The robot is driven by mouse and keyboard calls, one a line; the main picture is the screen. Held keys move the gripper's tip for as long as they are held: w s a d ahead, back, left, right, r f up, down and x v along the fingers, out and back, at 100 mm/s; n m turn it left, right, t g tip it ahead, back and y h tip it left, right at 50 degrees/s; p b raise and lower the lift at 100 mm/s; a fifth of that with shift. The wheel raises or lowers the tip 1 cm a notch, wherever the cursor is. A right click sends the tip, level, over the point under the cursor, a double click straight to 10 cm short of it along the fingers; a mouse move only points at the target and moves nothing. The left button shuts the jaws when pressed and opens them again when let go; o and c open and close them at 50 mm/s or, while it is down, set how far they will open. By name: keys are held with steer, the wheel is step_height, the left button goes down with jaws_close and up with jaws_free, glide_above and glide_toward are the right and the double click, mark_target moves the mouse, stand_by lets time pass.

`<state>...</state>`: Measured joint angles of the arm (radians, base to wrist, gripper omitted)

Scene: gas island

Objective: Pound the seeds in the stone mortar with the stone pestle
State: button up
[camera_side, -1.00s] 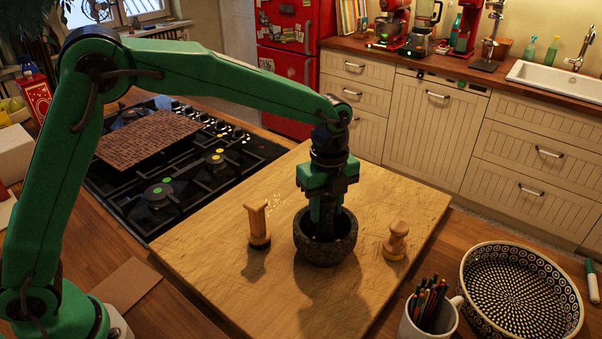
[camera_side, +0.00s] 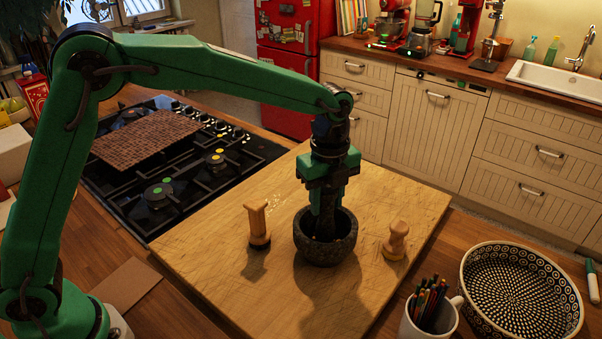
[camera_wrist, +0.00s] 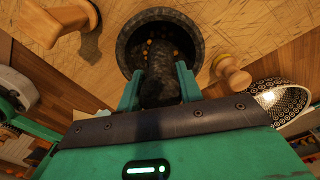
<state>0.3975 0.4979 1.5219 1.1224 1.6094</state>
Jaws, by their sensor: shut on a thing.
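The dark stone mortar (camera_side: 325,246) stands upright on the wooden board, and its mouth shows in the wrist view (camera_wrist: 124,42). My gripper (camera_side: 328,205) is above the mortar, pointing down, with its fingertips near the rim. In the wrist view my gripper (camera_wrist: 160,88) is shut on the dark stone pestle (camera_wrist: 160,75), one finger on each side. The pestle's lower end is inside the mortar. Several yellowish seeds (camera_wrist: 145,48) show in the bowl past the pestle. Whether the pestle touches the bottom is hidden.
A wooden tool (camera_side: 257,225) stands left of the mortar and a wooden stamp-like piece (camera_side: 396,241) stands right of it on the cutting board (camera_side: 210,250). A pencil mug (camera_side: 430,310) and a patterned bowl (camera_side: 520,295) stand front right. The gas hob (camera_side: 180,165) lies behind left.

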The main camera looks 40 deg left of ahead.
stand_by(0.6)
steer(key=shift+f, duration=0.9)
stand_by(0.6)
steer(key=shift+r, duration=1.05)
steer(key=shift+f, duration=0.2)
steer(key=shift+f, duration=0.9)
steer(key=shift+f, duration=0.15)
steer(key=shift+r, duration=1.25)
